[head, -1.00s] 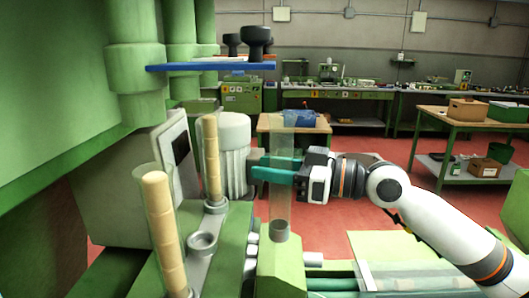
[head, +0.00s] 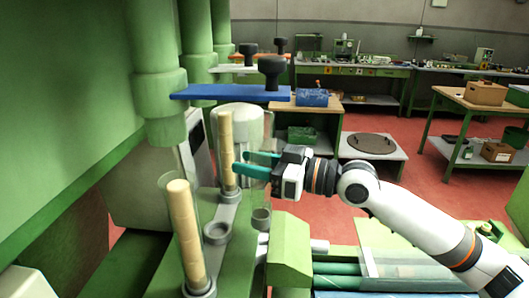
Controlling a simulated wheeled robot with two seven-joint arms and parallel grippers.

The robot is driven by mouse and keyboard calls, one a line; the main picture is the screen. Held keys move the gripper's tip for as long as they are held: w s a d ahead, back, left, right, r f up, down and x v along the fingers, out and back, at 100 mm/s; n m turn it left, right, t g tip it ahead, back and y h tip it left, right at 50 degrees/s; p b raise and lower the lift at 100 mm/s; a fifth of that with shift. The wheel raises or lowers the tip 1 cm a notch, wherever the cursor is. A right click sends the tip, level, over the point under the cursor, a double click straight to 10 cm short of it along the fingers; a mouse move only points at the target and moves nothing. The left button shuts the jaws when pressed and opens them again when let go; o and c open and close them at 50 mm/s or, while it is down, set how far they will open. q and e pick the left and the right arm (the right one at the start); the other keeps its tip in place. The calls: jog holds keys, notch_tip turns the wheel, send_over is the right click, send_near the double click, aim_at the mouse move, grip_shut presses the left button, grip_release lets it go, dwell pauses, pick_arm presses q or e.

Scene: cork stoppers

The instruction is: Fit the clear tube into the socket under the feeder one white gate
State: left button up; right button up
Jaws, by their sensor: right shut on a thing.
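My right gripper (head: 258,166) comes in from the right and is shut on a clear tube (head: 260,194). The tube is upright and very faint, with a grey end (head: 261,218) at its bottom. No corks show inside it. An empty grey ring socket (head: 216,232) lies to the left of the tube's lower end, apart from it. The white gate (head: 233,69) shows at the top, behind the blue gate (head: 225,92), with an orange gate (head: 262,56) farther back. I cannot tell exactly which feeder is above the empty socket. My left gripper is not in view.
A clear tube full of corks (head: 183,228) stands in front of the empty socket, and another cork column (head: 227,150) stands behind it. Green feeder pipes (head: 156,104) hang above. A pale motor (head: 244,120) stands behind the held tube. Green machine blocks (head: 289,250) lie to the right.

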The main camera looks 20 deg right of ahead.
jog(key=w+a+p, duration=0.3)
jog(key=a+p, duration=0.3)
jog(key=a, duration=0.3)
jog(key=shift+w, duration=0.4)
jog(key=shift+f+b, duration=0.5)
jog(key=shift+f, duration=0.1)
jog(key=shift+f+b, duration=1.1)
jog(key=shift+f, duration=0.25)
dwell(1.9)
jog(key=o, duration=1.1)
jog(key=shift+s, duration=0.1)
